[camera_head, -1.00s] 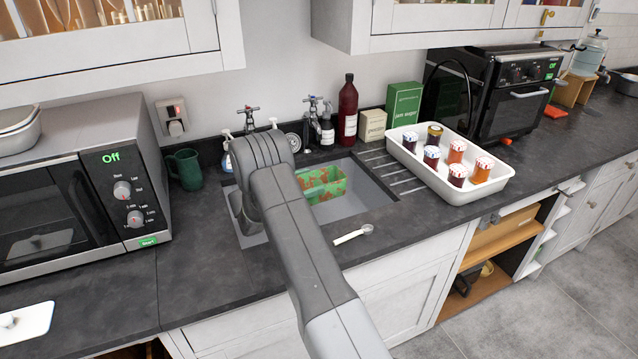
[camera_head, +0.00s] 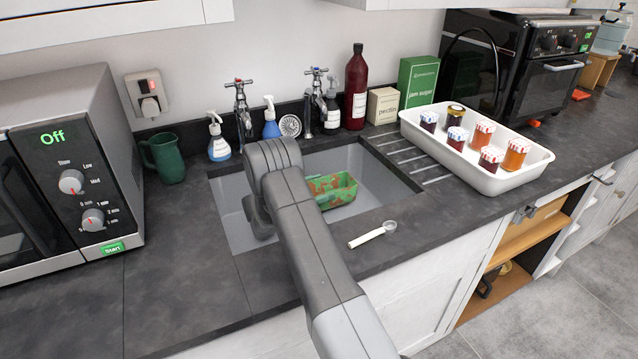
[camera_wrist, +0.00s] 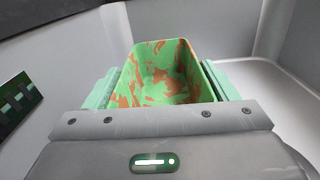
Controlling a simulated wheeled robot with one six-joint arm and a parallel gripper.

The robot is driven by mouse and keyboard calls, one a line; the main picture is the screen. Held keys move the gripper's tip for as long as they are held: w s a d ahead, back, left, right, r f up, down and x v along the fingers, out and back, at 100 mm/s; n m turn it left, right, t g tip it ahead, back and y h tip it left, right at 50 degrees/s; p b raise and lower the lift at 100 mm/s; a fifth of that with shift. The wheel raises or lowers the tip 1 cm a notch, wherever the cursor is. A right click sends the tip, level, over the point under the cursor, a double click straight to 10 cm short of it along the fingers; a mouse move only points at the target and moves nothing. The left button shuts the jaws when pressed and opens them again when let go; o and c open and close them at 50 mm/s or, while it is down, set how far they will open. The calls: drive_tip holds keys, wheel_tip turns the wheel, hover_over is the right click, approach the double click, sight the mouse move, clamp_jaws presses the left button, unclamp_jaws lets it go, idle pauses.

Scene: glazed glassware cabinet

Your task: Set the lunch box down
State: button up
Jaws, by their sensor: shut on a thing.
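The lunch box (camera_head: 333,190) is an open green box with orange-brown smears. In the head view it is inside the sink (camera_head: 232,212), partly hidden behind my arm. In the wrist view the lunch box (camera_wrist: 168,72) sits between the two pale green fingers of my gripper (camera_wrist: 165,88), which are shut on it from both sides. Its inside is open towards the camera and looks empty apart from the smears. The grey sink walls surround it in the wrist view. Whether its underside touches the sink floor cannot be told.
A white tray (camera_head: 420,134) with several jars stands right of the sink. A spoon (camera_head: 370,235) lies at the front edge. Taps (camera_head: 240,105), soap bottles and a red bottle (camera_head: 355,90) line the back. A green mug (camera_head: 165,158) and microwave (camera_head: 70,160) stand left.

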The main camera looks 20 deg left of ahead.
drive_tip(key=shift+f, duration=0.55)
drive_tip(key=shift+f+b, duration=0.45)
drive_tip(key=shift+b, duration=0.05)
